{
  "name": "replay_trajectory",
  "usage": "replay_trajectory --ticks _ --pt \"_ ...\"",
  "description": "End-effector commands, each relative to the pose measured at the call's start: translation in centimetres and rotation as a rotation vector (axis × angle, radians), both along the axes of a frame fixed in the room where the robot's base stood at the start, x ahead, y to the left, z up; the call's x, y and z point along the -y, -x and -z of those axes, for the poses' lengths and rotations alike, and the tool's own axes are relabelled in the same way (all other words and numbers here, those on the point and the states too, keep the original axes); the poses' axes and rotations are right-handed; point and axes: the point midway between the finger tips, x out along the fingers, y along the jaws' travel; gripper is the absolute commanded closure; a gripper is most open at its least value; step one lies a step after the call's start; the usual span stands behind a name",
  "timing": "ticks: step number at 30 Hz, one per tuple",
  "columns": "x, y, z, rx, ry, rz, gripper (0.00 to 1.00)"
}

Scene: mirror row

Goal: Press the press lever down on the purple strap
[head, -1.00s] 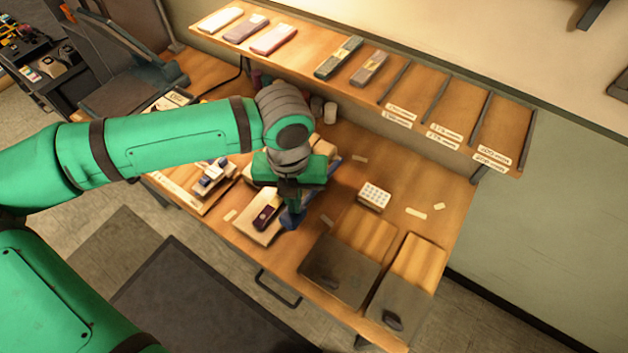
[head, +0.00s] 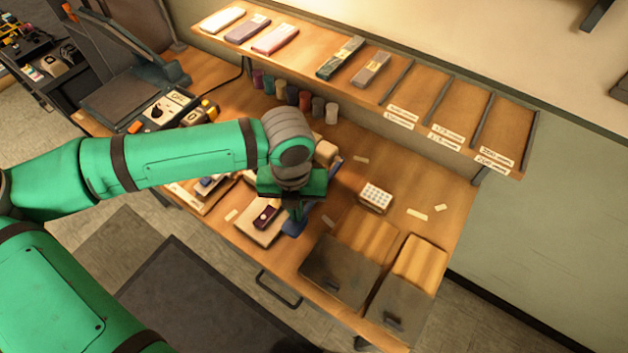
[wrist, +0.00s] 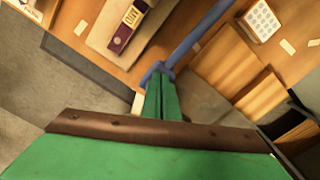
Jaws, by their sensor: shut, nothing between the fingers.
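The blue press lever (head: 291,229) runs past the right side of a pale press base (head: 254,232); in the wrist view it is a long blue bar (wrist: 200,32) ending at my fingertips. The purple strap (head: 264,216) is a short dark piece with a light label, lying on the base; it also shows in the wrist view (wrist: 121,37). My gripper (head: 297,212) is shut and empty, pointing down over the lever's front end. In the wrist view its fingertips (wrist: 159,76) overlap the lever's end; whether they touch is unclear. The arm hides part of the lever.
A white dotted block (head: 375,196) and small paper slips lie right of the press. Two dark-covered trays (head: 340,270) are at the front right. A shelf (head: 420,95) with several straps runs along the back. Several small cylinders (head: 305,100) stand below it.

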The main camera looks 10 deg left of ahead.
Motion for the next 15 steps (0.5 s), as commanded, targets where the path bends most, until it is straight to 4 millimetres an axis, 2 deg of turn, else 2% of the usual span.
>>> replay_trajectory --ticks 8,15 --pt "0.1 -0.1 0.0 0.0 -0.001 0.003 1.0" --pt "-0.1 0.0 -1.7 0.001 -0.002 -0.001 1.0"
